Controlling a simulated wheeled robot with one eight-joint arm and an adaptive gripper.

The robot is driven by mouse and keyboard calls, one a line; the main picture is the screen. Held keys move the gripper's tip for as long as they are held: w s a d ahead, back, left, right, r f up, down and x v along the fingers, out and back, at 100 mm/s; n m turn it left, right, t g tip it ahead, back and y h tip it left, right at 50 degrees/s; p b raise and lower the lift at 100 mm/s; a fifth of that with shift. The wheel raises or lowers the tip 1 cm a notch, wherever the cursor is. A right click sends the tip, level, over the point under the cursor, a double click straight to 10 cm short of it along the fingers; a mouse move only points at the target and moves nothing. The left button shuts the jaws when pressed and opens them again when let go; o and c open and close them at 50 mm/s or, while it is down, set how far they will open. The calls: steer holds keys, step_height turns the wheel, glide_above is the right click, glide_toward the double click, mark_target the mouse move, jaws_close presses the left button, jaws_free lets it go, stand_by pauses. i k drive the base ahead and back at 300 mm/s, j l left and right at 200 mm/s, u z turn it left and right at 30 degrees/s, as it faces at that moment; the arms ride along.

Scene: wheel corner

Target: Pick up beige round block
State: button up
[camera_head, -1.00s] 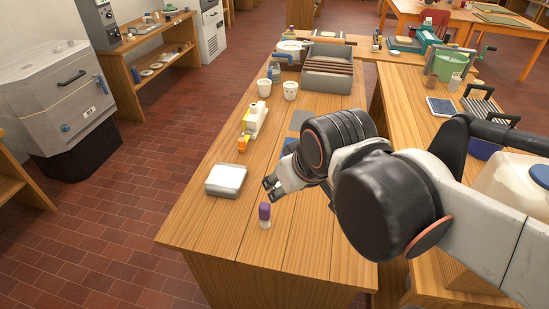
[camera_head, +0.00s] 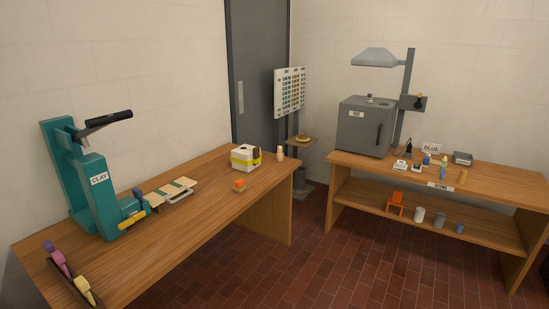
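A small beige upright piece (camera_head: 280,154) with a rounded look stands near the far right end of the left wooden table (camera_head: 190,225). It is beside a white box with a yellow band (camera_head: 245,158). It is too small for me to tell whether it is the beige round block. A yellowish round item (camera_head: 303,137) sits on a small stand behind, its kind unclear. My gripper and arm are not in view.
A teal clay machine (camera_head: 95,185), a flat tray (camera_head: 172,190) and an orange block (camera_head: 239,185) are on the left table. A right bench (camera_head: 500,185) holds a grey kiln (camera_head: 365,128) and several small items. Tiled floor (camera_head: 330,265) lies open between.

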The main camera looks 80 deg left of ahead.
mark_target(279, 156)
steer(key=u, duration=2.6)
steer(key=i, duration=2.65)
steer(key=i+l+u, duration=0.1)
steer(key=i, duration=0.65)
steer(key=i+l, duration=0.2)
steer(key=i, duration=0.6)
